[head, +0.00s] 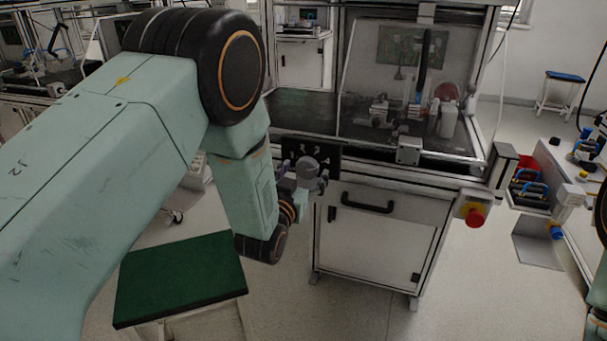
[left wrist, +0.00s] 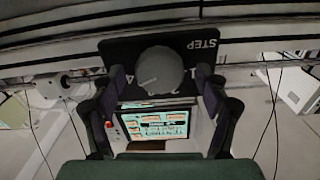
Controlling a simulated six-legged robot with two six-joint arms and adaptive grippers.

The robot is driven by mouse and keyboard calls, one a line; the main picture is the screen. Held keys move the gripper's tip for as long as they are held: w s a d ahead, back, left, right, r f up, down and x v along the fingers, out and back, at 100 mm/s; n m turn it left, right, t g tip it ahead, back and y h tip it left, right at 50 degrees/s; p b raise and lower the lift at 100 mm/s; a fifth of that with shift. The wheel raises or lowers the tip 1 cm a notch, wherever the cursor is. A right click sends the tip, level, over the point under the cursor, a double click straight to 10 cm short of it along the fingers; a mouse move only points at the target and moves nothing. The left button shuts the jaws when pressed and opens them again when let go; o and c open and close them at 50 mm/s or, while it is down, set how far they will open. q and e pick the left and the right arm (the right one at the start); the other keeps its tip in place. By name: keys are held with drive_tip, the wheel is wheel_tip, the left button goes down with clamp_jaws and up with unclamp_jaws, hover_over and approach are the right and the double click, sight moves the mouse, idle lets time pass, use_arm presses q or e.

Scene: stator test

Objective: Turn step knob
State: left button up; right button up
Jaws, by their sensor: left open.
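The step knob is a round grey dial with a pointer mark; in the left wrist view the knob (left wrist: 160,70) sits on a black panel (left wrist: 122,50) labelled STEP, upside down, with numbers partly hidden. In the head view the black panel (head: 327,153) is on the front of the test bench, with numbers on it. My left gripper (head: 305,176) is at this panel. In the left wrist view its two fingers stand open on either side of the knob, with a gap showing on both sides. Contact is not visible. My right gripper is not in view.
The bench cabinet (head: 372,235) has a black handle (head: 367,202) below the panel. A red emergency button (head: 475,217) on a yellow box is at its right corner. A green-topped stool (head: 180,275) stands at lower left. A lit screen (left wrist: 155,125) shows in the left wrist view.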

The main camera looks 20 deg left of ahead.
use_arm(q)
drive_tip(key=shift+c, duration=0.3)
drive_tip(key=c, duration=1.1)
drive_tip(key=n+p, duration=0.1)
drive_tip(key=n, duration=0.2)
drive_tip(key=shift+r+n+p, duration=0.1)
drive_tip(key=shift+n+p, duration=1.2)
drive_tip(key=shift+n, duration=1.6)
